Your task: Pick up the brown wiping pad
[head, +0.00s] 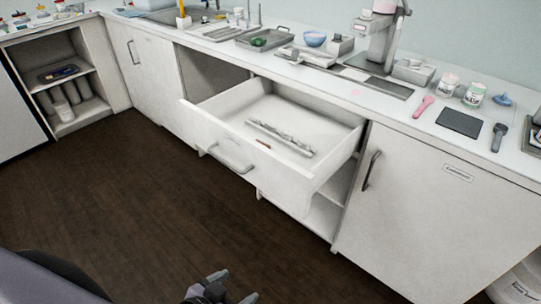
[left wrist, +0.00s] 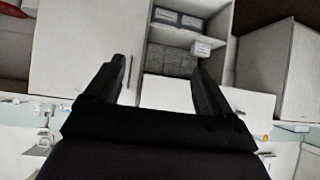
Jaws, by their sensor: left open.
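A small reddish-brown strip (head: 263,144) lies in the open white drawer (head: 208,116), close behind its front panel. It may be the brown wiping pad; most of it seems hidden by the panel. My left gripper (head: 236,286) is at the bottom edge of the head view, over the dark floor, well in front of and below the drawer. In the left wrist view its two fingers (left wrist: 160,68) are spread apart with nothing between them. I see no brown pad in that view. My right gripper is not in view.
A long grey divider (head: 281,138) lies in the drawer. The counter above holds a black mat (head: 459,122), a pink scoop (head: 423,107), jars and a machine. The dark floor (head: 130,200) before the cabinets is clear. The left wrist view shows shelves with boxes (left wrist: 178,20).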

